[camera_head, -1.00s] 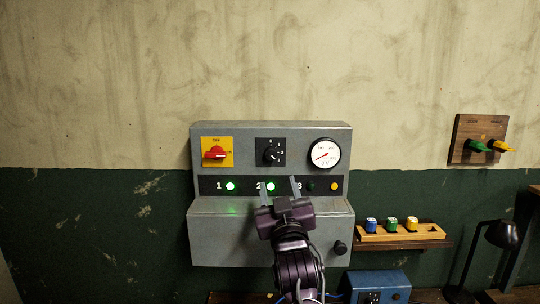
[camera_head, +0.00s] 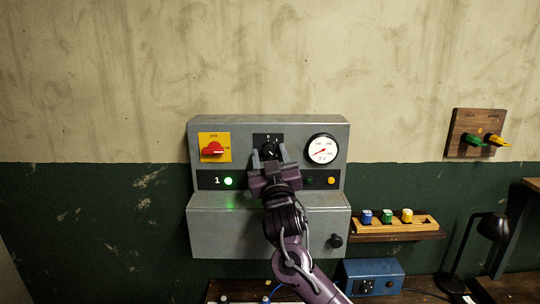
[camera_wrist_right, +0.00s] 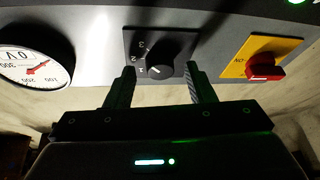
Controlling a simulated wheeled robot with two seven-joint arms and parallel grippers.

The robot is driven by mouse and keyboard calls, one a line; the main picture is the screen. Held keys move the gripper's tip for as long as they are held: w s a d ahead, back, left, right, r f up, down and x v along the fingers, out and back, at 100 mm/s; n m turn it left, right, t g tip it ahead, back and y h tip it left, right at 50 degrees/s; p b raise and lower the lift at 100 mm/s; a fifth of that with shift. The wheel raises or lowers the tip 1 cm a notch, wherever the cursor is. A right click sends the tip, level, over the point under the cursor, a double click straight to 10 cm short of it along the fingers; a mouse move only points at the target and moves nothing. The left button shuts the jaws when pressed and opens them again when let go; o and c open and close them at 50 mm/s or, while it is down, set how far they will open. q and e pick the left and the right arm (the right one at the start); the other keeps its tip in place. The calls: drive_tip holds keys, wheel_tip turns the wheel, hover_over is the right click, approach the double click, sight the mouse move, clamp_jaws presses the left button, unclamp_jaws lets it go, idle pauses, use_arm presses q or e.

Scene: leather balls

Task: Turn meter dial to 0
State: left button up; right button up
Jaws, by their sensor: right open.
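The meter dial is a black rotary knob (camera_head: 269,151) on a dark square plate in the middle of the grey control panel (camera_head: 200,228). In the right wrist view the knob (camera_wrist_right: 158,62) shows with a white pointer mark and the numbers 1, 2 and 3 beside it; its exact setting is hard to read. My right gripper (camera_head: 269,154) is open in front of the dial. In the wrist view its fingers (camera_wrist_right: 160,80) stand on either side of the knob, with gaps visible. A round white gauge (camera_head: 322,149) sits right of the dial. My left gripper is not in view.
A red switch on a yellow plate (camera_head: 214,148) is left of the dial. A green light (camera_head: 228,181) glows below it. A wooden rack (camera_head: 394,226) with coloured blocks and a wooden board with plugs (camera_head: 476,133) are at the right. A blue box (camera_head: 372,278) stands below.

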drive_tip(key=shift+w, duration=0.1)
drive_tip(key=c, duration=0.7)
drive_tip(key=shift+c, duration=1.1)
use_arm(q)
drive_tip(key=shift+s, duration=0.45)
use_arm(e)
drive_tip(key=shift+c, duration=0.2)
